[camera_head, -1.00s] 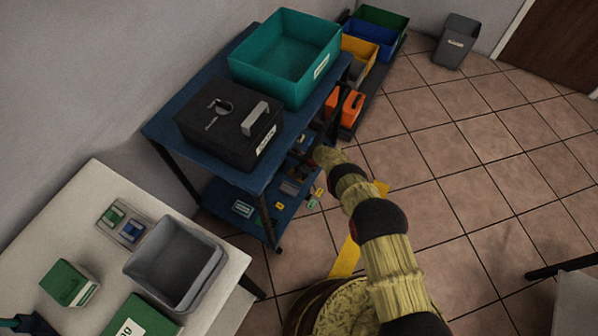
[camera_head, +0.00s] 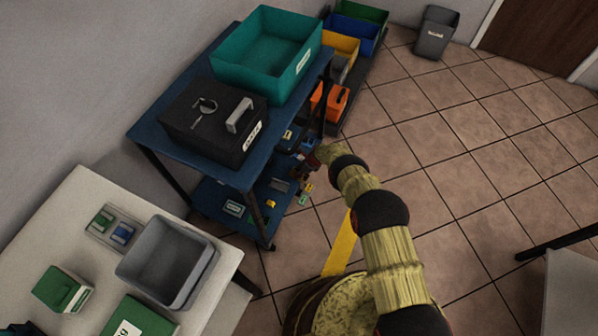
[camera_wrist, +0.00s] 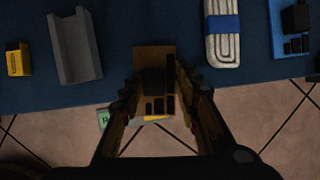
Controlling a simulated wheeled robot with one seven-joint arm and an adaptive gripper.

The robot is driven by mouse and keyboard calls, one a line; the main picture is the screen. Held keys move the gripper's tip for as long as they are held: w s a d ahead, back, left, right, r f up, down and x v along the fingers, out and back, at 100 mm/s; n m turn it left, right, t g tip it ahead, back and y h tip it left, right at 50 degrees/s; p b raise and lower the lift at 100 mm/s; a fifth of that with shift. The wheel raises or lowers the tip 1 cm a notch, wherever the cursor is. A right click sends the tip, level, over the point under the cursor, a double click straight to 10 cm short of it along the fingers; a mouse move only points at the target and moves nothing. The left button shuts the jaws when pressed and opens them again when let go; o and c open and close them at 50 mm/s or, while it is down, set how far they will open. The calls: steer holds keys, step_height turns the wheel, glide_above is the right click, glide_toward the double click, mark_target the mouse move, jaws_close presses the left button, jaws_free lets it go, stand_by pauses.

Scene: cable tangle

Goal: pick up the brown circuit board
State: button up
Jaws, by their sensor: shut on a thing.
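The brown circuit board (camera_wrist: 152,57), with black parts on it, is between the fingers of my gripper (camera_wrist: 150,80) in the wrist view. The fingers are shut on it. The board's far end reaches over the dark blue shelf, and its near end shows against the tiled floor past the shelf edge. I cannot tell whether it still touches the shelf. In the head view my gripper (camera_head: 306,166) is at the open side of the blue cart's lower shelf, and the board is too small to make out there.
On the shelf, a yellow box (camera_wrist: 18,60) and a grey channel (camera_wrist: 75,48) lie left of the board. A white cable coil (camera_wrist: 222,38) and a blue board (camera_wrist: 291,22) lie right. The cart's top (camera_head: 150,128) overhangs the shelf. Open floor (camera_head: 455,170) lies right.

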steer(key=o, duration=1.2)
steer(key=shift+r, duration=0.1)
steer(key=shift+d+r, duration=0.2)
steer(key=shift+r, duration=0.3)
steer(key=shift+v, duration=5.35)
steer(key=shift+s, duration=0.1)
steer(key=shift+c, duration=0.4)
